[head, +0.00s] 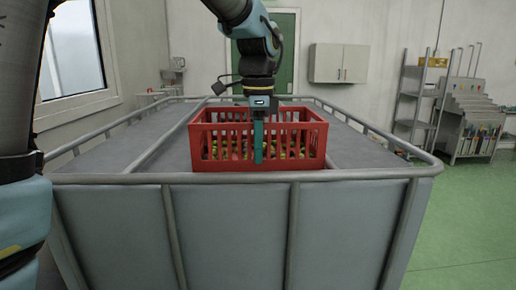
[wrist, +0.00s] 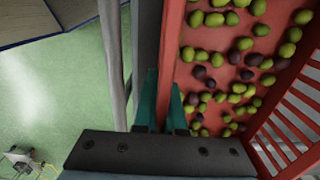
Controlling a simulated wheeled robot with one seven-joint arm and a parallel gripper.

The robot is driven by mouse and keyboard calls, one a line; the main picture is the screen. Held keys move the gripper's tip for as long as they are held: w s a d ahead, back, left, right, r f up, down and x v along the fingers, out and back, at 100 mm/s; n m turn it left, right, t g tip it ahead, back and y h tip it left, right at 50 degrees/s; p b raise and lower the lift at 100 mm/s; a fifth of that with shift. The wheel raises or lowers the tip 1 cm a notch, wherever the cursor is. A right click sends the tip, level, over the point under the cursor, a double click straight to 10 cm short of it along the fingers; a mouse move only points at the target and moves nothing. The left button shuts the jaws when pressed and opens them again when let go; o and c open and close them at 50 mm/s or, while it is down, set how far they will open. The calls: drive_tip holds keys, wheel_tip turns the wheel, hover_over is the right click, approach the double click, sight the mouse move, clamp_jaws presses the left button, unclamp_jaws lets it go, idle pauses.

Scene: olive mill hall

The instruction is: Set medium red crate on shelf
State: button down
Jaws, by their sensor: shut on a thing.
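The red crate (head: 318,140) has slotted walls and holds green and dark olives. It is at the near edge of a grey railed table, upright; I cannot tell whether its base touches the top. In the wrist view the crate (wrist: 170,60) fills the right side with olives on its floor. My gripper (head: 258,158) points down at the crate's near wall. In the wrist view its teal fingers (wrist: 163,105) are on either side of that wall, shut on it. A grey metal shelf unit (head: 417,95) stands at the back right.
The grey table (head: 345,141) has a raised tube rail around its edge. A stepped rack (head: 475,120) with colourful items stands right of the shelf unit. A wall cabinet (head: 338,63) hangs at the back. Green floor (head: 460,220) is open at the right.

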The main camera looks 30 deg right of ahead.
drive_tip(key=shift+f, duration=0.15)
drive_tip(key=shift+f, duration=0.15)
drive_tip(key=c, duration=1)
unclamp_jaws()
